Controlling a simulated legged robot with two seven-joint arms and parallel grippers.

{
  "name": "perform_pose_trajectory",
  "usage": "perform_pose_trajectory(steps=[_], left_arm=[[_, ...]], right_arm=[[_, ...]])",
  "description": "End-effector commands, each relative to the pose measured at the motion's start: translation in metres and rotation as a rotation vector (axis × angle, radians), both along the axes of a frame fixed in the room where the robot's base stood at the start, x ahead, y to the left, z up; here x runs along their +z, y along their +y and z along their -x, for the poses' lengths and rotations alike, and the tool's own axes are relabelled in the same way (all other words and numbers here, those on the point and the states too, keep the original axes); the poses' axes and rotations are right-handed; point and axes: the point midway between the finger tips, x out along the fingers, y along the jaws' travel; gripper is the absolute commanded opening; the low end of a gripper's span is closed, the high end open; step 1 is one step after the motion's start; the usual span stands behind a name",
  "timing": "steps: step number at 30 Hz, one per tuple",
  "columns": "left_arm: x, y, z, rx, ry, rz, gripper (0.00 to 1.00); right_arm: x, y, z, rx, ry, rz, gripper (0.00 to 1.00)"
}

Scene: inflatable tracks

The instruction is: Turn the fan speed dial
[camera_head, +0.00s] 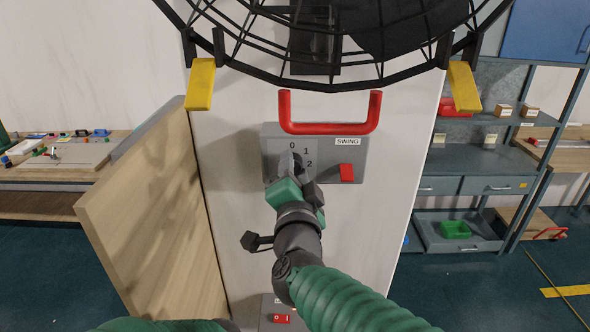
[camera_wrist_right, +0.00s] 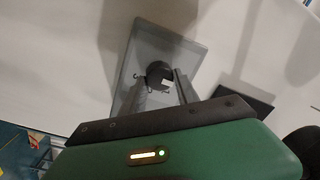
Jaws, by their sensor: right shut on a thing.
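The fan speed dial (camera_wrist_right: 159,75) is a round black knob on a grey plate, shown in the right wrist view between my gripper's two fingers. My right gripper (camera_head: 294,163) is at the panel's left half, shut on the dial. It also shows in the right wrist view (camera_wrist_right: 158,88) with a finger on each side of the knob. My left gripper is not in view.
A red handle (camera_head: 330,127) juts out above the panel, below the black fan cage (camera_head: 330,80). A red SWING switch (camera_head: 346,172) is to the right of the dial. A wooden board (camera_head: 148,215) stands at the left. A lower red switch (camera_head: 281,318) sits near the bottom.

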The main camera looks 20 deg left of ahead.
Motion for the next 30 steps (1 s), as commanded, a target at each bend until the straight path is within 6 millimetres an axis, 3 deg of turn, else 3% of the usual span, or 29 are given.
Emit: perform_pose_trajectory(steps=[1,4,5,9,20,23,30], left_arm=[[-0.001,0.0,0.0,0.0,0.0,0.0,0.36],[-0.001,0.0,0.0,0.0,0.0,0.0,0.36],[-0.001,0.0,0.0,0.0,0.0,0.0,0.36],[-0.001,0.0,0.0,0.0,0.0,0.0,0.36],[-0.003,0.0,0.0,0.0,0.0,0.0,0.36],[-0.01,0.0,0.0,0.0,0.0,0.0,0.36],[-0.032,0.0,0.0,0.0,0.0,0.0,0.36]], right_arm=[[-0.01,0.003,0.001,0.008,0.017,0.009,0.0],[-0.01,0.003,0.001,0.008,0.017,0.009,0.0],[-0.01,0.003,0.001,0.008,0.017,0.009,0.39],[-0.008,0.002,0.001,0.005,0.013,0.007,0.58],[-0.004,0.0,0.004,0.002,0.005,0.002,0.58],[-0.006,-0.004,0.018,0.004,0.004,0.001,0.58],[-0.01,-0.026,0.083,0.004,0.003,0.001,0.58]])
